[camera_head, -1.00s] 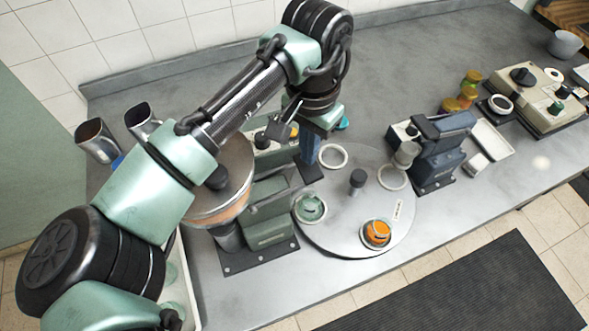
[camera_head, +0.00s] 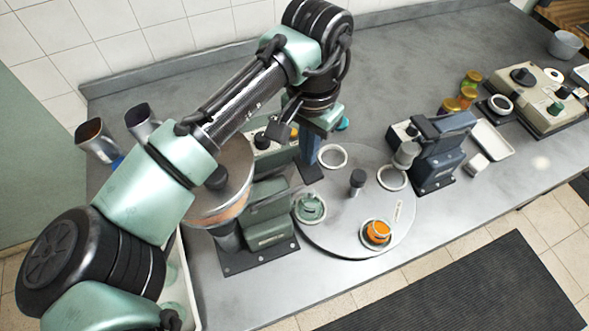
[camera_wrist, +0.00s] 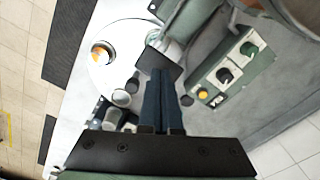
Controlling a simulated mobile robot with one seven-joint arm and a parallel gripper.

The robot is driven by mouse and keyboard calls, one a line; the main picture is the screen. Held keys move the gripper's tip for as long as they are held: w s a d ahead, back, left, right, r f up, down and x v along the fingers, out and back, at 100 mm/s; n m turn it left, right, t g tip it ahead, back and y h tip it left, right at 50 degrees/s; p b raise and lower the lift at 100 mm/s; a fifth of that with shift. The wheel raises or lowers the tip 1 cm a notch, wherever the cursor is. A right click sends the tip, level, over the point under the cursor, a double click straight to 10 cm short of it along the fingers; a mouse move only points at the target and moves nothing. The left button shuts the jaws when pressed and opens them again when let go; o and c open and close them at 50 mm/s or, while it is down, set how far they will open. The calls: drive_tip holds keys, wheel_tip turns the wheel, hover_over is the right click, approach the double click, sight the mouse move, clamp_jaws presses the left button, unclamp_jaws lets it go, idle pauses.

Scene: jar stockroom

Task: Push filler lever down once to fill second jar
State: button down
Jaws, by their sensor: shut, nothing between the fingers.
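The filler (camera_head: 268,222) is a green body on a dark plate beside the turntable (camera_head: 340,235), with a round hopper (camera_head: 222,205) above it. A pale, clear jar (camera_head: 310,207) sits on the turntable beside the filler. A second jar with orange contents (camera_head: 376,233) sits nearer the front; it also shows in the wrist view (camera_wrist: 102,53). My gripper (camera_head: 309,163) points down behind the pale jar, its blue fingers together and empty. In the wrist view my gripper (camera_wrist: 158,75) has a dark flat square piece (camera_wrist: 158,58) at its tips. I cannot tell whether this is the lever or whether they touch.
A control box (camera_wrist: 225,75) with knobs and a yellow button stands close to my gripper. A blue-grey station (camera_head: 440,150) stands right of the turntable. Several filled jars (camera_head: 468,95) and a beige machine (camera_head: 540,95) are further right. The back counter is clear.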

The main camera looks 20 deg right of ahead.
sight(310, 168)
drive_tip(key=shift+f, duration=0.1)
idle(0.5)
drive_tip(key=shift+f+b, duration=0.4)
drive_tip(key=shift+f, duration=0.35)
drive_tip(key=shift+s+d+f+b, duration=0.1)
drive_tip(key=shift+f+b, duration=0.55)
drive_tip(key=shift+f, duration=0.6)
drive_tip(key=shift+d+f+b, duration=0.1)
drive_tip(key=shift+f+b, duration=0.5)
drive_tip(key=shift+f, duration=0.6)
drive_tip(key=shift+r, duration=0.2)
wheel_tip(310, 168, up, 6)
drive_tip(key=p, duration=0.6)
drive_tip(key=shift+r+p, duration=0.15)
drive_tip(key=shift+p, duration=0.15)
drive_tip(key=shift+r, duration=0.1)
